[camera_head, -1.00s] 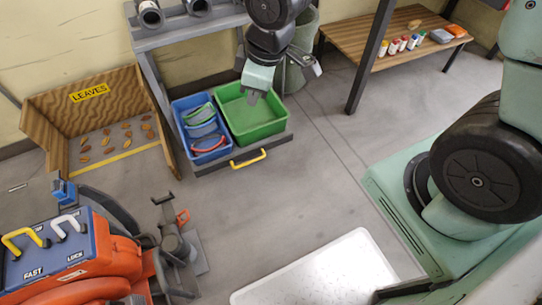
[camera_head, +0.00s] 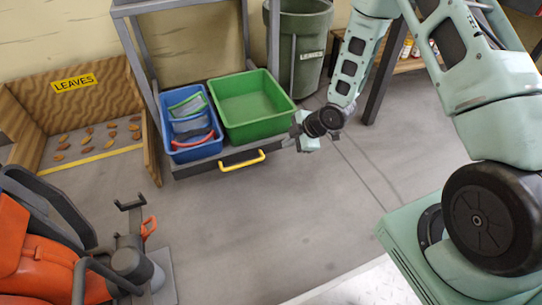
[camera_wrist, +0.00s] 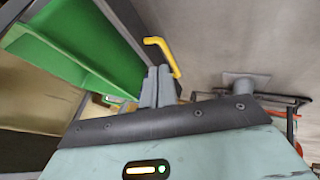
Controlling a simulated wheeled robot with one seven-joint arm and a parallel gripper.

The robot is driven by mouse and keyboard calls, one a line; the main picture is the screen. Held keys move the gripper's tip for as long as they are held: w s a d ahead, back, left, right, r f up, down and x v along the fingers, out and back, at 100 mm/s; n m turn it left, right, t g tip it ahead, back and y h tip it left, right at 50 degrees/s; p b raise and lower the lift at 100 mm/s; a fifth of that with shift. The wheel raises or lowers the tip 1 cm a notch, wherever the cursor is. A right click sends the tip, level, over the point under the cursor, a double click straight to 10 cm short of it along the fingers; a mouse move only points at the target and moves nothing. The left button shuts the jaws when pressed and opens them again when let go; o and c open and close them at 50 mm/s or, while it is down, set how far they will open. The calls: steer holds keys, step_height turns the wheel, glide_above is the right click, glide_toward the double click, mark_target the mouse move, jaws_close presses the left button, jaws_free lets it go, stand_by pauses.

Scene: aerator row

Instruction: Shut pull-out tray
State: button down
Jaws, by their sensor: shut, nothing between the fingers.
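The pull-out tray (camera_head: 194,170) stands out from under a grey rack, with a yellow handle (camera_head: 242,161) on its front edge. A blue bin (camera_head: 172,118) and an empty green bin (camera_head: 262,132) stand side by side on it. My gripper (camera_head: 300,126) is beside the tray's front right corner, apart from the handle. In the wrist view, my gripper's two grey fingers (camera_wrist: 157,86) are together and empty. The yellow handle (camera_wrist: 164,52) shows just beyond their tips, and the green bin (camera_wrist: 60,55) is at left. I cannot tell whether the fingers touch the tray.
A wooden bay marked LEAVES (camera_head: 75,84) stands to the left. An orange machine (camera_head: 40,255) is at the lower left. A round green barrel (camera_head: 310,50) stands behind the tray's right side.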

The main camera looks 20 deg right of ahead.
steer(key=f, duration=0.2)
steer(key=b, duration=0.8)
glide_toward(261, 149)
steer(key=shift+x, duration=2.55)
